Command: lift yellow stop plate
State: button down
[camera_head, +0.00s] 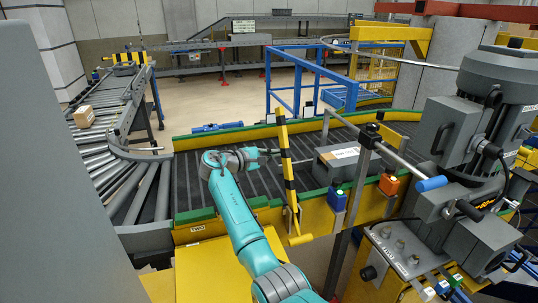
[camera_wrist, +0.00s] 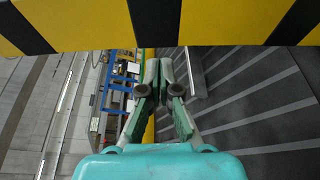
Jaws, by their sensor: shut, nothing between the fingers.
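The yellow stop plate (camera_head: 287,170) is a long yellow-and-black striped bar standing tilted across the conveyor in the head view, its lower end over the near yellow edge. In the wrist view, the striped plate (camera_wrist: 90,22) spans the top of the picture, beyond my fingertips. My gripper (camera_head: 268,153) is just left of the plate in the head view. In the wrist view, my gripper (camera_wrist: 160,66) is shut with nothing between its fingers. Its tips appear close to the plate's edge, but I cannot tell whether they touch it.
A grey box (camera_head: 341,160) with a white label lies on the slatted conveyor (camera_head: 192,178), right of the plate. Blue (camera_head: 337,200) and orange (camera_head: 388,184) units line the near edge. A blue-handled rod (camera_head: 430,184) and large grey motor (camera_head: 500,95) stand right. A carton (camera_head: 83,116) sits on left rollers.

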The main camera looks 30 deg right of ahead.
aim_at(288, 160)
jog(key=shift+s+a+r, duration=0.25)
jog(key=shift+s+r, duration=0.2)
jog(key=shift+s, duration=0.35)
jog(key=shift+s+a+r+m+t+h, duration=0.15)
jog(key=shift+s+a+r+m+h, duration=0.2)
jog(key=shift+s+a+r+m, duration=0.9)
jog(key=shift+s+d+r+m+t+h, duration=0.1)
jog(key=shift+s+d+m+h, duration=0.45)
jog(key=shift+s, duration=1.65)
jog(key=shift+s+a+r+m+t+h, duration=0.2)
jog(key=shift+s+a+r+m, duration=0.55)
jog(key=shift+s+m, duration=0.7)
jog(key=shift+s+f+n, duration=0.1)
jog(key=shift+s+n, duration=0.15)
